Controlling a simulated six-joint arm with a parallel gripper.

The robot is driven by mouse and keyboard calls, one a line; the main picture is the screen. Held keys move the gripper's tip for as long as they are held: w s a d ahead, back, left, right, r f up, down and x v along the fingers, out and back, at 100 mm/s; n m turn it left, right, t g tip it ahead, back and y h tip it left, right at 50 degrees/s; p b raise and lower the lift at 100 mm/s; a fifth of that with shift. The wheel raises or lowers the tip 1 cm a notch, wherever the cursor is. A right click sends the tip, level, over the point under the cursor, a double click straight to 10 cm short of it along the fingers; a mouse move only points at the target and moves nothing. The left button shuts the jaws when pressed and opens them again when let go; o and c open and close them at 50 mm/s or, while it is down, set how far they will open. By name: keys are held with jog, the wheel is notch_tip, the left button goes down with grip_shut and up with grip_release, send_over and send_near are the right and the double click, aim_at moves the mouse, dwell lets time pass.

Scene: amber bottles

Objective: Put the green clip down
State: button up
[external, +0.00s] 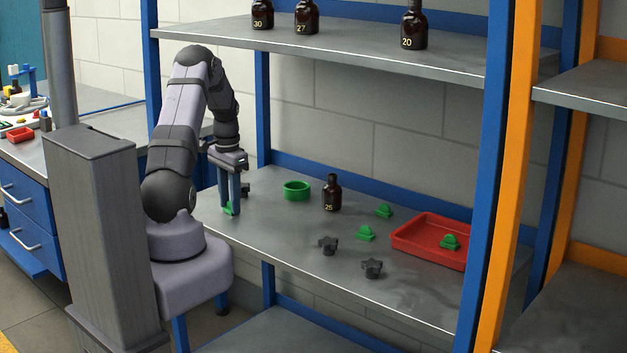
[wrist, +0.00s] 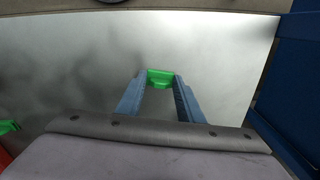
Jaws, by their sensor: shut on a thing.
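A green clip (wrist: 160,78) is between the fingertips of my gripper (wrist: 160,82) in the wrist view. In the external view my gripper (external: 232,208) points down over the left end of the grey shelf, shut on the clip (external: 228,209). The clip is low, at or just above the shelf surface; I cannot tell whether it touches. The fingers partly hide it. Other green clips stand on the shelf: one (external: 384,210) behind, one (external: 365,233) in front of it, and one (external: 450,242) in the red tray.
Dark knobs (external: 328,245) (external: 372,267) lie near the front. The red tray (external: 418,254) is at the right. A blue post (external: 262,110) rises behind. The front left shelf is clear.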

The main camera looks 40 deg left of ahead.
jog(key=o, duration=1)
jog(key=shift+f+b, duration=0.15)
jog(key=shift+b, duration=0.15)
jog(key=r, duration=0.7)
jog(key=shift+d+r+b, duration=0.2)
jog(key=shift+b, duration=0.1)
jog(key=shift+o, duration=0.5)
jog(key=shift+r, duration=0.1)
